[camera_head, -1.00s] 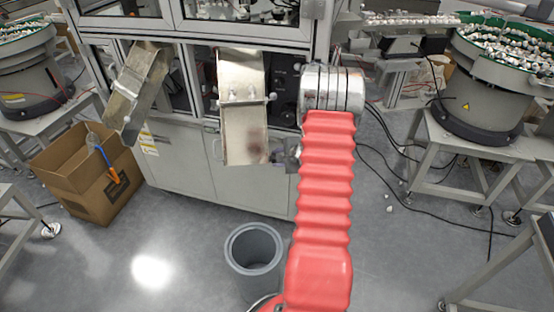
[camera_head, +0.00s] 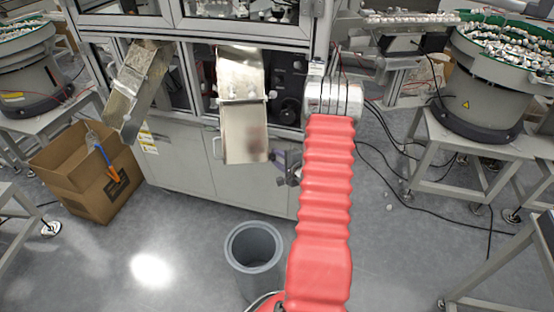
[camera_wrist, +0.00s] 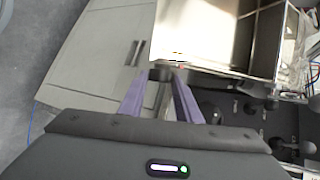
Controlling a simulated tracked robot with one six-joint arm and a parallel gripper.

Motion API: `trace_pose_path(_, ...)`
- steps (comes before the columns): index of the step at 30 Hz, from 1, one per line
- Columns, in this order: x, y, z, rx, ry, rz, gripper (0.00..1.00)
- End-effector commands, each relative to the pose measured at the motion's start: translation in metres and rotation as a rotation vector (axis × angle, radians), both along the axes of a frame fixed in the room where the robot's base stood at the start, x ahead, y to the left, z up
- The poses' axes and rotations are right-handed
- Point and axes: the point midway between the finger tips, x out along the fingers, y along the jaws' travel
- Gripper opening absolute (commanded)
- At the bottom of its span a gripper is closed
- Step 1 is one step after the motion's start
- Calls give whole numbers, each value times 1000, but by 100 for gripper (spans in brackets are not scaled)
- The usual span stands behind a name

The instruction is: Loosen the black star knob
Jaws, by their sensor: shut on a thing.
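A small dark piece, which I take as the black star knob (camera_wrist: 161,74), sits between my fingertips in the wrist view, at the lower edge of the metal chute (camera_wrist: 205,45). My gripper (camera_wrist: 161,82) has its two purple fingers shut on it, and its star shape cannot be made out. In the head view my gripper (camera_head: 276,157) is beside the lower right edge of the chute (camera_head: 243,130), partly behind my red-sleeved arm. The knob itself cannot be made out there.
A second metal chute (camera_head: 138,85) hangs at the left. Dark round knobs (camera_head: 290,107) show in the cabinet opening right of the chute. A grey bin (camera_head: 253,250) and a cardboard box (camera_head: 85,175) stand on the floor. Cables lie at the right.

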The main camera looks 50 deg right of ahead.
Motion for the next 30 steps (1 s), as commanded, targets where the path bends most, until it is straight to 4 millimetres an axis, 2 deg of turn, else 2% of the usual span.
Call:
trace_pose_path(1, -6, 3, -11, -3, -4, -7, 8)
trace_pose_path(30, -4, 3, -23, -474, -547, -2, 8)
